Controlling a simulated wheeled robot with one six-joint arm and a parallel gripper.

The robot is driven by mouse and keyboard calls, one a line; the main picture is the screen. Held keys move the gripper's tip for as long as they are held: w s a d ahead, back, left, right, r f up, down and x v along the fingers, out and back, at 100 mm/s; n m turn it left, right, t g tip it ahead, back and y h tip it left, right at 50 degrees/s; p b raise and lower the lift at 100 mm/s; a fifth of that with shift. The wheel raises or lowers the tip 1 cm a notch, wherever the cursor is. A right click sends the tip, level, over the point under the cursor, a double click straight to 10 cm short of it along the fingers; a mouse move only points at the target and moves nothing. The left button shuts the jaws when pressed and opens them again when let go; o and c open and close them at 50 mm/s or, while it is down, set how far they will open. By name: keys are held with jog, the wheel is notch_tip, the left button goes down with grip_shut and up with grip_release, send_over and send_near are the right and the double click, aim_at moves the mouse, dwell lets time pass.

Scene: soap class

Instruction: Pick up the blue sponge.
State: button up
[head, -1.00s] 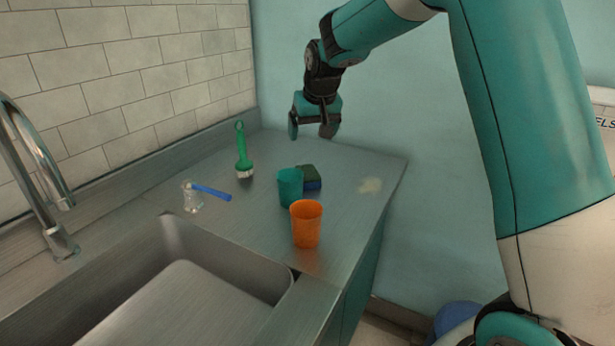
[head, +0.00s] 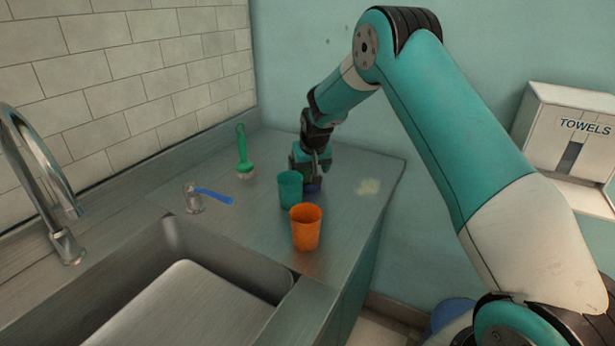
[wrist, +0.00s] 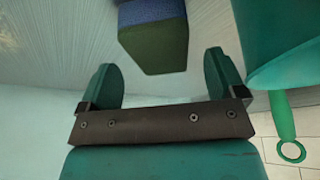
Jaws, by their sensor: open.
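The sponge, blue with a dark green layer, lies on the metal counter behind the teal cup. In the head view only a bit of the sponge (head: 313,188) shows, as the cup and my gripper hide the rest. My gripper (head: 310,168) is low over it, pointing down. In the wrist view the sponge (wrist: 153,40) is just beyond the fingertips, lined up with the gap between them. My gripper (wrist: 161,78) is open, and nothing is between its fingers.
The teal cup (head: 289,190) stands close beside the sponge, with an orange cup (head: 306,228) nearer. A green brush (head: 242,150) and a clear glass (head: 193,199) with a blue-handled item (head: 215,196) are left. The sink (head: 190,290) is front left. The counter's right side is mostly clear.

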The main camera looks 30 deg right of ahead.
aim_at(308, 174)
jog(key=shift+p+x, duration=0.3)
jog(key=shift+x, duration=1.4)
jog(key=shift+s, duration=0.1)
jog(key=shift+f, duration=0.1)
jog(key=shift+c, duration=0.2)
jog(key=c, duration=1)
notch_tip(308, 174, up, 20)
jog(key=b, duration=0.2)
jog(key=shift+b, duration=0.35)
